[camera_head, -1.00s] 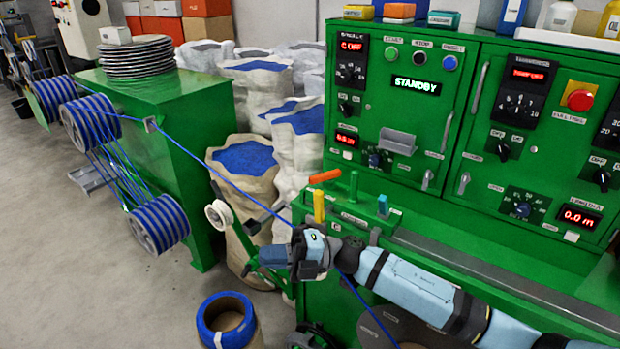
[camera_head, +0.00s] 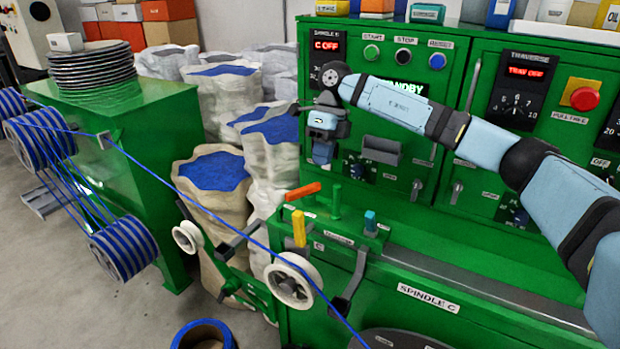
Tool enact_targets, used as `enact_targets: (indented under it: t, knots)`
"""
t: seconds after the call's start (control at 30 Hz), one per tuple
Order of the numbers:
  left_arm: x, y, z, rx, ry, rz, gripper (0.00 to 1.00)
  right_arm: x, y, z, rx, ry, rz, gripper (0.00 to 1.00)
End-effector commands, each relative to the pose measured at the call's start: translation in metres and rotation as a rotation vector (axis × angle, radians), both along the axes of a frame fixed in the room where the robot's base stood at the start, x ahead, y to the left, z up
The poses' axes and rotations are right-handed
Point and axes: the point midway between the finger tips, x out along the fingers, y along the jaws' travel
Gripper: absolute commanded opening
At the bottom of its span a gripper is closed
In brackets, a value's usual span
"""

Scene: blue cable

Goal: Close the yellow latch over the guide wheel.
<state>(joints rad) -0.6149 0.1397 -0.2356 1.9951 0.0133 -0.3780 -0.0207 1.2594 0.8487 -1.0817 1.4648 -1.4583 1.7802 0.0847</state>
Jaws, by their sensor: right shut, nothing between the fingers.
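The yellow latch (camera_head: 299,228) stands upright on the green machine's front edge, above the white guide wheel (camera_head: 292,280). It is not folded down over the wheel. The blue cable (camera_head: 250,238) runs from the upper left down across the guide wheel and on to the lower right. My right gripper (camera_head: 322,155) is shut and empty. It hangs in front of the control panel, above the latch and apart from it. My left gripper is not in view.
A smaller white wheel (camera_head: 187,237) is on an arm at left. Sacks of blue pellets (camera_head: 214,171) stand behind. A dark bracket (camera_head: 350,284) is right of the guide wheel.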

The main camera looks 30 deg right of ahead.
Motion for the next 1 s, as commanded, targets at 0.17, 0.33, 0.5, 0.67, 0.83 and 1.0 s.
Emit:
enact_targets:
  t: [0.17, 0.33, 0.5, 0.67, 0.83, 1.0]
  knots:
    - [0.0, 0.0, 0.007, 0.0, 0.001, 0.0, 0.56, -0.006, 0.01, -0.03, 0.001, 0.005, 0.001, 0.0]
    - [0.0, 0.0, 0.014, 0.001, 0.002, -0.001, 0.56, -0.013, 0.021, -0.065, 0.003, 0.004, 0.003, 0.0]
    - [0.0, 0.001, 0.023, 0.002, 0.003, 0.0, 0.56, -0.022, 0.038, -0.084, 0.005, 0.001, 0.005, 0.0]
    - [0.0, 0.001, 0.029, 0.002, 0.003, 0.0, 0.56, -0.032, 0.055, -0.086, 0.005, 0.0, 0.003, 0.0]
    - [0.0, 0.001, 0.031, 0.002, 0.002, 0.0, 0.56, -0.036, 0.062, -0.089, 0.004, 0.001, 0.002, 0.0]
    - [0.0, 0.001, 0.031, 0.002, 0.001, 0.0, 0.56, -0.036, 0.062, -0.089, 0.004, 0.001, 0.002, 0.0]
